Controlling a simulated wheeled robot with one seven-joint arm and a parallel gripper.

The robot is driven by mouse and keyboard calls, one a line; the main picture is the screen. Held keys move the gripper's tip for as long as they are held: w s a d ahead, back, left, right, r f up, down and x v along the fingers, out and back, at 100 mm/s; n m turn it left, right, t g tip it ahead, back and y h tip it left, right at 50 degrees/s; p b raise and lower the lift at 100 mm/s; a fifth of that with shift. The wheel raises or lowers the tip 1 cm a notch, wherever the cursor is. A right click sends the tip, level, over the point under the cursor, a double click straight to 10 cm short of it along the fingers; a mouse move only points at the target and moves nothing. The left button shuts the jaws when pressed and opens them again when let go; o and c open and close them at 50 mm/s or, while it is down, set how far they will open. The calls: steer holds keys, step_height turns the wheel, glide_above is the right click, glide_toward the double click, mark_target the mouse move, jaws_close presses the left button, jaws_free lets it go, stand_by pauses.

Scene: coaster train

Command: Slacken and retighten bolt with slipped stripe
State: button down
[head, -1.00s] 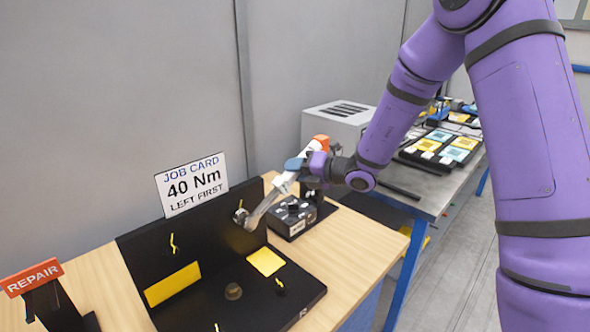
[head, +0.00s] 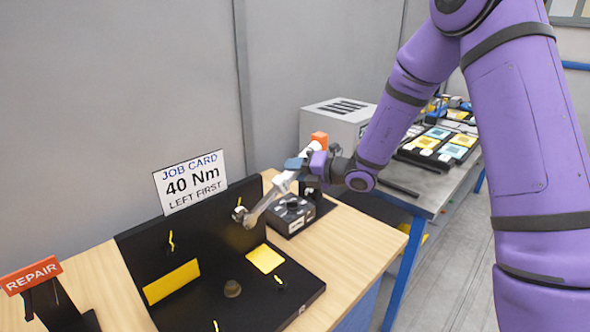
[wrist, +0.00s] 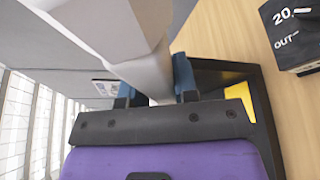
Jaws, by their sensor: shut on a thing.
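My gripper (head: 302,165) is shut on a grey wrench (head: 271,200) with an orange end (head: 319,138). In the wrist view the blue fingers (wrist: 157,85) sit on both sides of the pale wrench shaft (wrist: 130,45). The wrench slants down to the left, and its head (head: 243,216) is at a bolt spot on the upright black panel (head: 215,228); the bolt itself is hidden there. Yellow marks show on the panel (head: 171,241) and on the flat base (head: 279,281). A round brown knob-like part (head: 232,288) stands on the base.
A job card (head: 190,184) reads "40 Nm, left first". A small black box (head: 291,215) stands behind the wrench, and a REPAIR sign (head: 32,275) at the left. A grey cabinet (head: 335,122) and a table with trays (head: 430,150) are further back. Bare wood is at front right.

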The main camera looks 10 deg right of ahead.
steer(key=shift+w+d+f+m+y, duration=0.2)
steer(key=shift+f+m, duration=0.25)
steer(key=shift+f, duration=0.3)
steer(key=shift+w+d+f+m+y, duration=0.1)
steer(key=shift+d+f+m+y, duration=0.1)
steer(key=shift+f+m, duration=0.4)
steer(key=shift+w+d+f+m+y, duration=0.1)
steer(key=shift+d+f+m, duration=0.15)
steer(key=shift+f, duration=0.65)
stand_by(1.8)
steer(key=shift+r, duration=0.1)
steer(key=shift+a+r, duration=0.15)
steer(key=shift+r, duration=0.25)
steer(key=shift+s, duration=0.2)
steer(key=shift+s+d, duration=0.65)
steer(key=shift+s, duration=0.2)
steer(key=shift+s+d, duration=0.65)
steer(key=shift+s, duration=0.2)
